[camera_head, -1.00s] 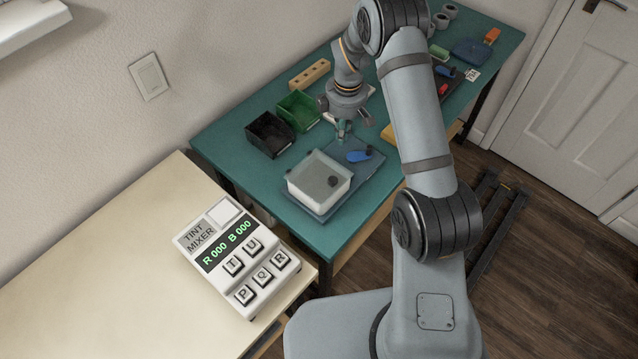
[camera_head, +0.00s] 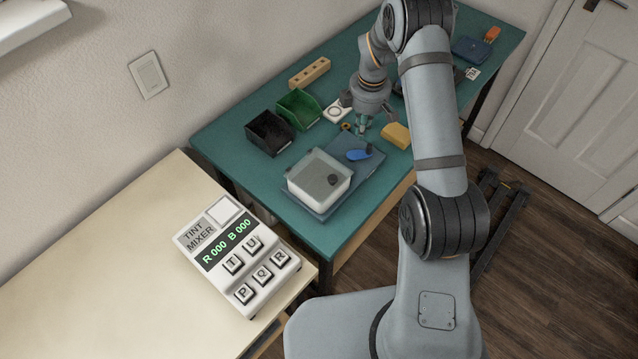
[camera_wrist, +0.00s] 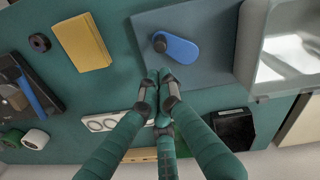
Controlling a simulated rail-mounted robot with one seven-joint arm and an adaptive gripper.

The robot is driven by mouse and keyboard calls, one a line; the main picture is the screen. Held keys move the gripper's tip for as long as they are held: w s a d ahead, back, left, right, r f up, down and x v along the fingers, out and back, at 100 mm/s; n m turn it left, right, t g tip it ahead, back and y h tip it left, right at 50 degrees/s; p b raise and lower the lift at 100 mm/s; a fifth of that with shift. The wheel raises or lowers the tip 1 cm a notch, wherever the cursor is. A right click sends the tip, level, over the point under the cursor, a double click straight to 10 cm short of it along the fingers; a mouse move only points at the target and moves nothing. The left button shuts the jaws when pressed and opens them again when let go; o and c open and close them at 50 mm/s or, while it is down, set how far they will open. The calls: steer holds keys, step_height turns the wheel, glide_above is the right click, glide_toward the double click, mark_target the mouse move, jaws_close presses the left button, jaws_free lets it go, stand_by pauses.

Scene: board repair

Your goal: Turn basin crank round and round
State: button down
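The basin crank (camera_head: 360,155) is a blue lever with a dark upright knob at one end. It lies on a blue-grey base (camera_head: 352,178) beside the white basin (camera_head: 318,200). In the wrist view the crank (camera_wrist: 180,49) is near the top centre, with its knob on the left end. My gripper (camera_head: 362,128) hangs just behind the crank, pointing down and apart from it. In the wrist view its green fingers (camera_wrist: 159,88) are empty, with small gaps between them, and their tips appear below the crank. A small dark round part sits on the basin wall.
A black bin (camera_head: 268,133) and a green bin (camera_head: 298,108) stand left of my gripper. A yellow block (camera_head: 397,136) lies to its right, and a white plate with rings (camera_head: 337,111) behind. A tint mixer (camera_head: 237,255) sits on the nearer pale table.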

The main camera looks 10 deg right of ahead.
step_height(320, 180, up, 6)
steer(key=p, duration=0.4)
stand_by(0.6)
